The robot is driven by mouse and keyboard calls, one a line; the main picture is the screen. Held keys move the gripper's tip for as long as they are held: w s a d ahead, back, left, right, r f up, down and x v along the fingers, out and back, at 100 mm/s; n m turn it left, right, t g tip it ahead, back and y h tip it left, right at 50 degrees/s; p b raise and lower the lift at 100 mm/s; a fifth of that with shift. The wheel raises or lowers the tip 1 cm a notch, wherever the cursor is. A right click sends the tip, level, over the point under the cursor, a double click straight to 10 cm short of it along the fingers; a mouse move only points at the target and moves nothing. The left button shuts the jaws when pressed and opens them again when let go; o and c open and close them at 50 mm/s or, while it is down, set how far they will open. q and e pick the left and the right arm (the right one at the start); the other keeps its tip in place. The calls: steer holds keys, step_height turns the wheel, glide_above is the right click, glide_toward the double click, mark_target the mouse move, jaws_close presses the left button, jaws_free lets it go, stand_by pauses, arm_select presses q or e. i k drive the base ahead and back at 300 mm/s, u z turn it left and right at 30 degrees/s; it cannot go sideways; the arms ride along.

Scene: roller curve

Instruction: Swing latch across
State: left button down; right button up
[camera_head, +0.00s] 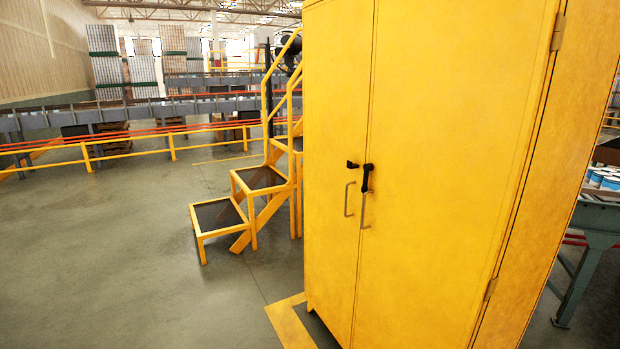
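A tall yellow cabinet (440,160) with two doors stands close in front, filling the right half of the head view. A black latch lever (367,177) is mounted on the right door near the seam and hangs downward. A small black catch (352,165) sits just left of it on the left door, near the seam. A thin metal handle (348,199) is below the catch, and another handle (364,211) is below the latch lever. Both doors look shut. Neither of my grippers shows in this view.
Yellow steps (240,195) with dark treads and a handrail stand left of the cabinet. A yellow railing (130,150) runs across the back, with conveyors behind it. A green-grey roller stand (590,240) is at the right edge. The grey floor at left is clear.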

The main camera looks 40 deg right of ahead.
mark_target(368, 167)
steer(key=u, duration=0.1)
steer(key=i, duration=0.8)
steer(key=z, duration=0.65)
steer(key=i, duration=0.45)
steer(key=z, duration=0.35)
